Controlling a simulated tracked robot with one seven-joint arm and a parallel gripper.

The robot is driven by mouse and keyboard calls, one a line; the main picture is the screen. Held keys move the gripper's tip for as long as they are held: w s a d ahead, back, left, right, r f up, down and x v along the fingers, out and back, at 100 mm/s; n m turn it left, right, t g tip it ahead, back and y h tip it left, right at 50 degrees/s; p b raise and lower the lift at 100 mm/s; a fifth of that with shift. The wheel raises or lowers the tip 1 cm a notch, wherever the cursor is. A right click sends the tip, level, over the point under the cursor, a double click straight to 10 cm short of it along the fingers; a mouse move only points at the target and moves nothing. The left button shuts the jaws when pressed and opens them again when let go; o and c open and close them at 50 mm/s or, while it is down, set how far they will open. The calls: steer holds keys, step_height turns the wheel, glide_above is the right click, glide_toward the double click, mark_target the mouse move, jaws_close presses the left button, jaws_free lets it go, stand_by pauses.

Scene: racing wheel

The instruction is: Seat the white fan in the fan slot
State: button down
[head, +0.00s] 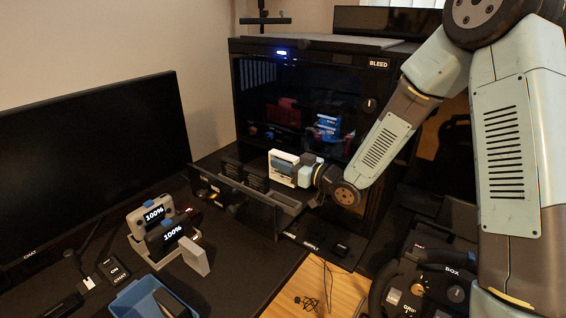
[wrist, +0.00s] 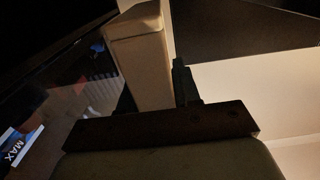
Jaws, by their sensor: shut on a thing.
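The white fan (head: 281,164) appears in the head view as a pale, squarish piece in front of the dark computer case (head: 382,85). My gripper (head: 300,173) is shut on it and holds it upright over the right end of a dark tray (head: 283,196) in front of the case. In the wrist view the fan is a pale block (wrist: 139,55) seen edge-on, with a dark finger of my gripper (wrist: 172,88) beside it. Which opening is the fan slot I cannot tell. Whether the fan touches the tray is also unclear.
A monitor (head: 95,150) stands at the left. Two devices reading 100% sit in a dock (head: 152,256), near a blue bin (head: 140,300). A steering wheel (head: 425,285) is at the lower right. A loose cable (head: 310,303) lies on the wooden surface.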

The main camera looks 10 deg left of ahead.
mark_target(285, 180)
steer(key=shift+f, duration=2.9)
steer(key=shift+s+f, duration=0.15)
steer(key=shift+f, duration=0.5)
stand_by(2.7)
steer(key=shift+w+d+r, duration=0.1)
steer(key=shift+w+r, duration=0.15)
steer(key=shift+r, duration=0.1)
stand_by(0.4)
